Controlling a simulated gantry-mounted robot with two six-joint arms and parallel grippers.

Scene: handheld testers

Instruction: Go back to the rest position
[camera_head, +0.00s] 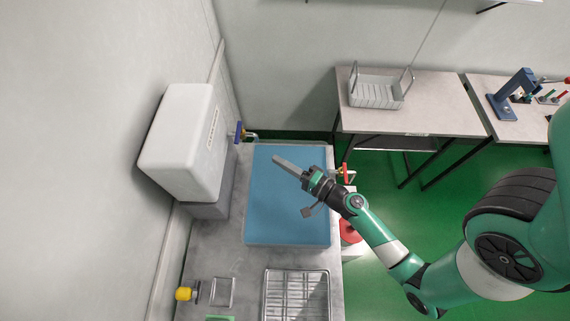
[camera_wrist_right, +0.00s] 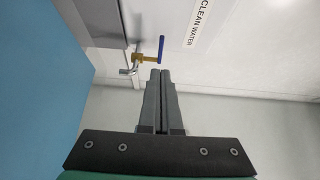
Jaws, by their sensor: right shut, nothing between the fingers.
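My right gripper (camera_head: 276,158) reaches in from the right in the head view. Its fingers are over the far part of the blue mat (camera_head: 285,225) and point toward the upper left. In the right wrist view the two grey fingers (camera_wrist_right: 160,74) lie together with nothing between them. A tap with a blue handle (camera_wrist_right: 161,48) shows just beyond the fingertips in that view, and the gripper looks apart from it. My left gripper is not in view.
A white water tank (camera_head: 180,140) stands left of the mat. A wire rack (camera_head: 297,295) and a yellow-knobbed item (camera_head: 184,294) sit at the near end of the counter. A white basket (camera_head: 376,92) stands on the table behind. The mat surface is clear.

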